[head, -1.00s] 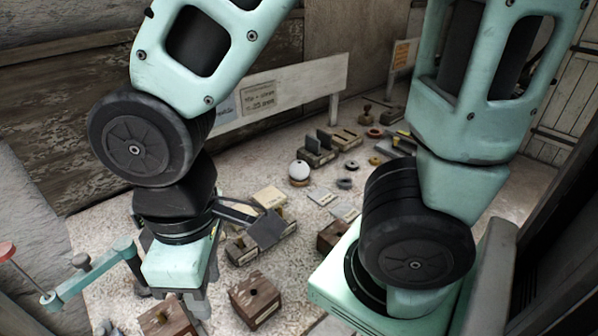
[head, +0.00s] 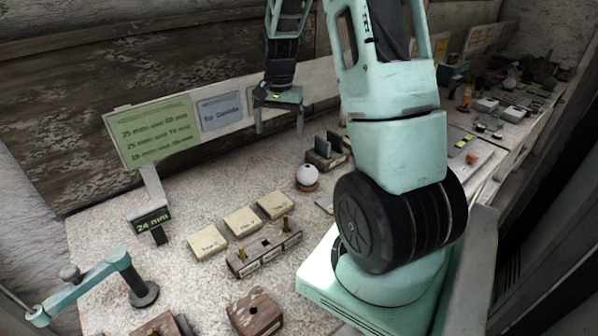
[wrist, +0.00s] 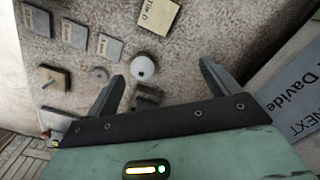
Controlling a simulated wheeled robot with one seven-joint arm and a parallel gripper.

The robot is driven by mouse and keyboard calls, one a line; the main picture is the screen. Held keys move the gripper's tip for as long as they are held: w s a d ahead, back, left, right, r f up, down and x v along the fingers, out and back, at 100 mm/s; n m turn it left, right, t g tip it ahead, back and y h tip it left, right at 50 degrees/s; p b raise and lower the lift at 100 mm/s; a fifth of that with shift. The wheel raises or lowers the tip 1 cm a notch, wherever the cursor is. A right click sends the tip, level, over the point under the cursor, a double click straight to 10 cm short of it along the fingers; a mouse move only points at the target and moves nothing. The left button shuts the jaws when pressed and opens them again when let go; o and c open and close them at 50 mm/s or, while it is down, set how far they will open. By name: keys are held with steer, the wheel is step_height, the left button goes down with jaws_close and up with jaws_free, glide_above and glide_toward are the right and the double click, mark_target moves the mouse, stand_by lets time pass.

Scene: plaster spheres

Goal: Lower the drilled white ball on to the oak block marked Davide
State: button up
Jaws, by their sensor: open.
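The white ball (head: 308,174) sits on a small brown base (head: 308,187) near the middle of the bench. In the wrist view the ball (wrist: 143,68) shows a dark drilled hole. My gripper (head: 280,130) is open and empty, raised beyond the ball near the back board. In the wrist view my gripper's (wrist: 162,83) two fingers are spread, with the ball in the gap between them in the picture but apart from them. A grey card (head: 220,111) and a card in the wrist view (wrist: 295,92) bear the name Davide. I cannot make out that name on any block.
A two-slot rack with dark plates (head: 327,150) stands just behind the ball. Cream labelled tiles (head: 242,221), a rack with brass pegs (head: 264,254) and a drilled brown block (head: 257,313) lie nearer. A 24 mm display (head: 150,219) stands left.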

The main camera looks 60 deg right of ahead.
mark_target(307, 170)
steer(key=s+d+f+m, duration=0.2)
steer(key=s+d+m, duration=0.1)
steer(key=d, duration=0.6)
steer(key=shift+s+d+f+p, duration=0.1)
steer(key=shift+f+p, duration=1.35)
steer(key=shift+f, duration=2.8)
steer(key=shift+s+f+p, duration=0.1)
steer(key=shift+f+p, duration=1.3)
steer(key=shift+f, duration=2.85)
steer(key=shift+w, duration=0.1)
steer(key=c, duration=1.2)
